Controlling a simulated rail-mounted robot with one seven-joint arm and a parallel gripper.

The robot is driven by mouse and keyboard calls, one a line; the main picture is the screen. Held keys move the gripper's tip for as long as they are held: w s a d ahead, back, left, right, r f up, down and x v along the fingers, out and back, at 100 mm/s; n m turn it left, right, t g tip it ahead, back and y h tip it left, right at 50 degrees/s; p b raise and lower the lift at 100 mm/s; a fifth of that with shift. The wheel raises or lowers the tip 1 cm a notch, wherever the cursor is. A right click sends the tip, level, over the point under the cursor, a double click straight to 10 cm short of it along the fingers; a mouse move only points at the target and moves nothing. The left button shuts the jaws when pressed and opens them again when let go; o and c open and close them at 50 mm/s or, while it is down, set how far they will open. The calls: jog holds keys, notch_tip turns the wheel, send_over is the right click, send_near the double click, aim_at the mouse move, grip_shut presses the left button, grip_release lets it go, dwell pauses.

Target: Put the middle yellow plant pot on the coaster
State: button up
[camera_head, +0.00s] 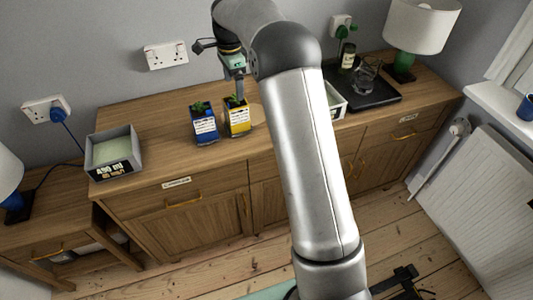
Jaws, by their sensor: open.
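A yellow plant pot (237,119) with a white label and a small green plant stands upright on the wooden sideboard. A blue plant pot (205,127) with a similar label and plant stands just left of it. Only one yellow pot shows. A pale round edge, which looks like the coaster (256,113), shows just right of the yellow pot, partly hidden by my arm. My gripper (238,88) points down directly over the yellow pot's plant. It is open, with its fingertips small and close to the leaves; I cannot tell whether they touch.
A grey box (114,152) stands on the sideboard (160,125) at left. A dark tray (375,97) with a bottle and glass, and a lamp (422,25), stand at right. My arm hides the middle, including most of a pale box (335,101). Clear wood lies left of the blue pot.

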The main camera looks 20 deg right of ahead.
jog(key=s+r+n, duration=0.2)
jog(key=s+n, duration=0.2)
jog(key=s, duration=0.5)
jog(key=s+r+n, duration=0.3)
jog(key=s+n, duration=0.1)
jog(key=s, duration=0.5)
jog(key=s+f+n, duration=0.3)
jog(key=s+n, duration=0.1)
jog(key=s, duration=0.7)
jog(key=s+f+n, duration=0.3)
jog(key=s+n, duration=0.2)
jog(key=s, duration=0.7)
jog(key=shift+a+f, duration=0.2)
jog(key=shift+f, duration=0.05)
